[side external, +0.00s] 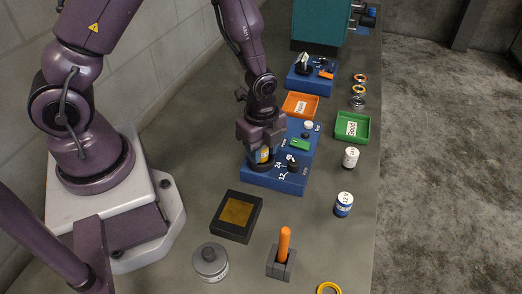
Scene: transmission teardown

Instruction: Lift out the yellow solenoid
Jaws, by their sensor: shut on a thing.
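The yellow solenoid (264,156) shows as a small yellow patch between my gripper's fingers. My gripper (261,157) points down over the left part of a blue block (273,183) and is shut on the solenoid. A dark ring or socket lies just under the fingers. The fingers hide most of the solenoid, and I cannot tell whether its lower end is still in the block. The block carries the white marks 12 and 24 and a black knob (292,163).
Right of the block stand a white cylinder (351,158) and a blue-and-white 12 V cylinder (344,204). Behind are an orange tray (300,105) and a green tray (352,127). In front are a dark pad (237,216), a grey canister (210,263) and an orange-handled tool (284,245).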

